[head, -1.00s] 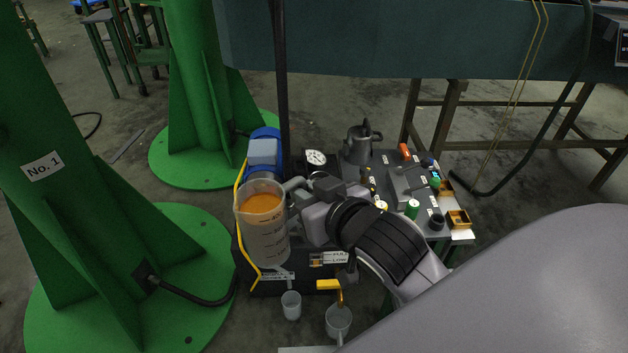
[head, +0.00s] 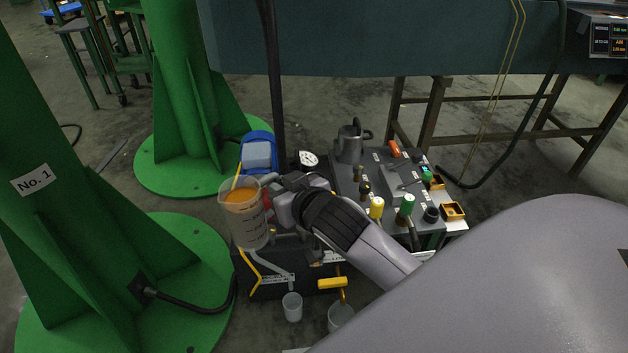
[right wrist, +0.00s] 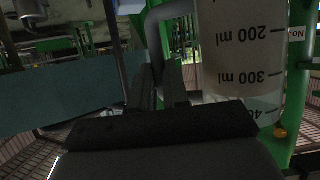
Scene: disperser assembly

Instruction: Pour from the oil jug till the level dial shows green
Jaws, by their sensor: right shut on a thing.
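The oil jug (head: 246,222) is a clear measuring jug with amber oil and printed marks. It stands nearly upright in the air, left of my right gripper (head: 273,198), in front of a blue motor. My right gripper is shut on the jug, at its handle side. In the right wrist view the jug's wall (right wrist: 240,50) with its ml marks fills the upper right, beside the dark fingers (right wrist: 163,88). The round white dial (head: 308,158) shows behind my right wrist; its reading is too small to tell. My left gripper is out of view.
A blue motor (head: 258,152) and a dark post stand behind the jug. A grey can (head: 351,142), valves with green (head: 407,204) and yellow (head: 377,207) handles and small boxes sit on the panel at right. A cup (head: 292,306) stands on the floor. Green columns fill the left.

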